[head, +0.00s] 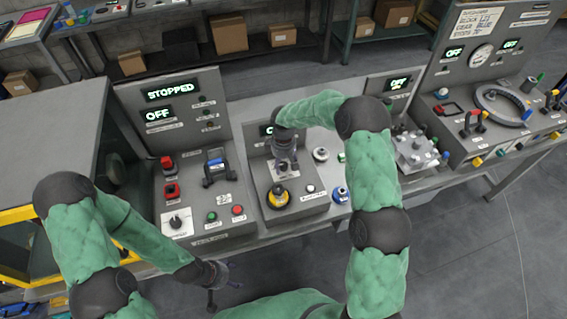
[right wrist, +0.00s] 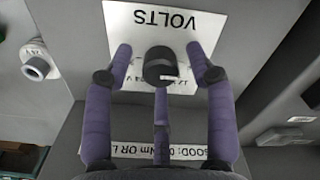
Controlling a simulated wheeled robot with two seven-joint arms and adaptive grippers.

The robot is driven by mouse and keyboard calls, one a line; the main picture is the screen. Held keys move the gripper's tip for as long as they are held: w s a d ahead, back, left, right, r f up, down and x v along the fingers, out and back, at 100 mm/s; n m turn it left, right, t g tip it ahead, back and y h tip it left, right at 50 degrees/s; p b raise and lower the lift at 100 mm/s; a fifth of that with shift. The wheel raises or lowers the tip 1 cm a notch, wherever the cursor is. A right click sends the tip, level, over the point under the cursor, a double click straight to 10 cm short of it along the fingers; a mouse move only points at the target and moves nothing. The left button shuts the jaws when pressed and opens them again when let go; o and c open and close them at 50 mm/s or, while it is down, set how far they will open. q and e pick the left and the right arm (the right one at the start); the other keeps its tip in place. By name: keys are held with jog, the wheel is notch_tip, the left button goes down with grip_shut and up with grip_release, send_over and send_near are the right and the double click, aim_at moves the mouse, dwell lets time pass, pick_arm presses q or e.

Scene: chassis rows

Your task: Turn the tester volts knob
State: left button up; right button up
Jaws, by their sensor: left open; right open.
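The volts knob (right wrist: 160,66) is a black round knob with a white mark, on a white plate (right wrist: 118,22) lettered VOLTS, upside down in the right wrist view. My right gripper (right wrist: 160,62) is open, its purple fingers spread with one on each side of the knob and a third below. I see gaps between the side fingers and the knob. In the head view my right gripper (head: 284,163) is over the tester panel (head: 261,172) and hides the knob. My left gripper (head: 219,277) is open and empty low in the picture, in front of the bench.
A control console (head: 195,215) reading STOPPED and OFF stands to the left. A fixture with blue and white knobs (head: 415,150) is at the right. My right forearm partly hides the tester display.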

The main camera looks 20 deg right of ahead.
grip_shut()
jog(key=shift+m, duration=0.4)
jog(key=m+b, duration=0.2)
jog(key=m, duration=0.2)
jog(key=shift+m, duration=0.3)
jog(key=m+b, duration=0.1)
jog(key=m, duration=0.1)
jog(key=shift+m, duration=0.3)
jog(key=shift+m+b, duration=0.35)
jog(key=shift+m, duration=1.55)
